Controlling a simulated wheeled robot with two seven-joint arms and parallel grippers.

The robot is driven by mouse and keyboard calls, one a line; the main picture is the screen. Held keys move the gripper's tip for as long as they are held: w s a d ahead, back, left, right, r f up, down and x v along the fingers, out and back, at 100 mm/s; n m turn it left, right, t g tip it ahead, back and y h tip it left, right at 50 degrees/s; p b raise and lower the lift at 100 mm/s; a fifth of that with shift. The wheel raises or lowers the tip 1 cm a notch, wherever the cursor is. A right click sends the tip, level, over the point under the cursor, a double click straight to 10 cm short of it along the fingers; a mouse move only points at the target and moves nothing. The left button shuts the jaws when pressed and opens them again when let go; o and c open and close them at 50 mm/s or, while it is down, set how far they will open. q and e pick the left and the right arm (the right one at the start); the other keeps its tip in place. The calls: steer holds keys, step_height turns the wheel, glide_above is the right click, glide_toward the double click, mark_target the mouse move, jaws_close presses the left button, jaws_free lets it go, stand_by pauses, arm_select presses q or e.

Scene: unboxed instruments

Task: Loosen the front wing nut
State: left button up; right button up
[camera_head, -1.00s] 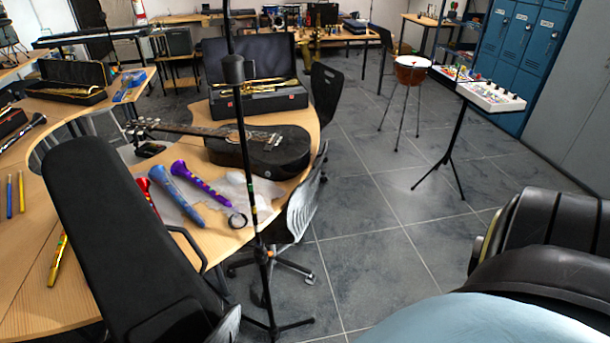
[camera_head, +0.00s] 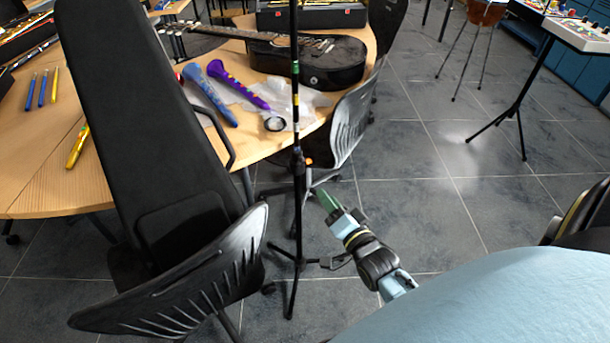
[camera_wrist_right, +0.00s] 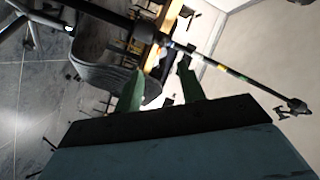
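A thin black stand (camera_head: 297,120) rises from a tripod base on the floor. A small orange piece (camera_head: 308,161) sticks out on the right of its dark collar; it is too small to tell whether it is the wing nut. My right gripper (camera_head: 326,200), with green fingers, is below and right of that piece, apart from the stand. In the right wrist view my right gripper (camera_wrist_right: 162,68) is open and empty, with the stand's pole (camera_wrist_right: 205,58) crossing beyond its fingertips. My left gripper is out of view.
A black chair (camera_head: 190,280) with a black case (camera_head: 130,110) stands left of the stand. Another chair (camera_head: 352,120) is behind it, beside the wooden table (camera_head: 30,175) with a guitar (camera_head: 320,65). The floor to the right is open up to a tripod (camera_head: 520,105).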

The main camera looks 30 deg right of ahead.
mark_target(303, 163)
steer(key=w+b, duration=0.1)
steer(key=w, duration=0.3)
steer(key=w+d+b, duration=0.1)
steer(key=w, duration=0.3)
steer(key=w+b, duration=0.1)
steer(key=w, duration=0.3)
steer(key=shift+w+d+r, duration=0.1)
steer(key=shift+w+d, duration=0.15)
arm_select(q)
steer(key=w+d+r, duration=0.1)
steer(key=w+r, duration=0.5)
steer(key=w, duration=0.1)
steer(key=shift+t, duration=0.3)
arm_select(e)
steer(key=shift+w, duration=0.45)
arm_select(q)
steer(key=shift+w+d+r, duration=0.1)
